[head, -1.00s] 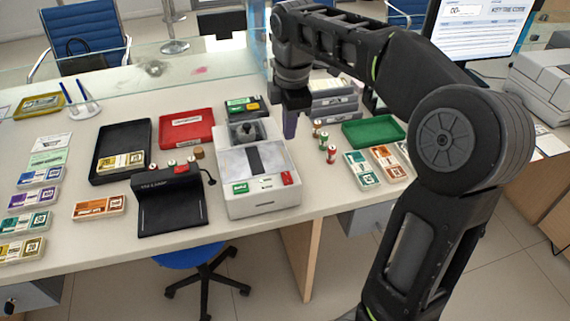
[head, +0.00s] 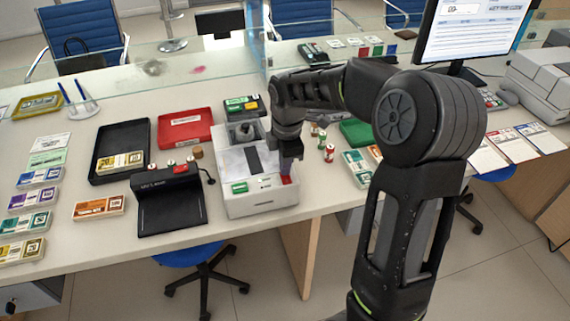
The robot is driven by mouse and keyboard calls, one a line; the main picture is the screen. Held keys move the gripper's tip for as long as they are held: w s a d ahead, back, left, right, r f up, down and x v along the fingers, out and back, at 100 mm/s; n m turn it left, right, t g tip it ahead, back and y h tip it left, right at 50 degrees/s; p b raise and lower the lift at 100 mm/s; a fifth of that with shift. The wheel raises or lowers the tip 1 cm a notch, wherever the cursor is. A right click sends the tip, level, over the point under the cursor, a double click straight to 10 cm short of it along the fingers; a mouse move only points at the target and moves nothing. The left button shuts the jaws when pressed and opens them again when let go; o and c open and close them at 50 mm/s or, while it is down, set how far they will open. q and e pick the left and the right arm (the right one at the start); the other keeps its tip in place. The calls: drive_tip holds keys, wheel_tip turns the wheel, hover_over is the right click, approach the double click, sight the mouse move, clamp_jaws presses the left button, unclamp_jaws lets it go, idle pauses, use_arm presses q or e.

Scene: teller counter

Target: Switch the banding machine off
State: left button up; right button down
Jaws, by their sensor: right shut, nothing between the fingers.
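The banding machine (head: 235,159) is a light grey box with a dark slot on top and a dark round part at its back. It stands near the front edge of the counter. A green label (head: 240,188) is on its front left. My right gripper (head: 287,178) is shut and empty, pointing down at the machine's front right corner. I cannot tell whether the fingertips touch the switch. My left gripper is not in view.
A black lamp device (head: 170,200) stands close on the left. A black tray (head: 104,166) and a red tray (head: 186,129) lie behind it. Small rolls (head: 329,153) and a green tray (head: 357,132) are to the right. Banded note bundles (head: 98,207) lie at left.

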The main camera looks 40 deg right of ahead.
drive_tip(key=shift+f, duration=0.25)
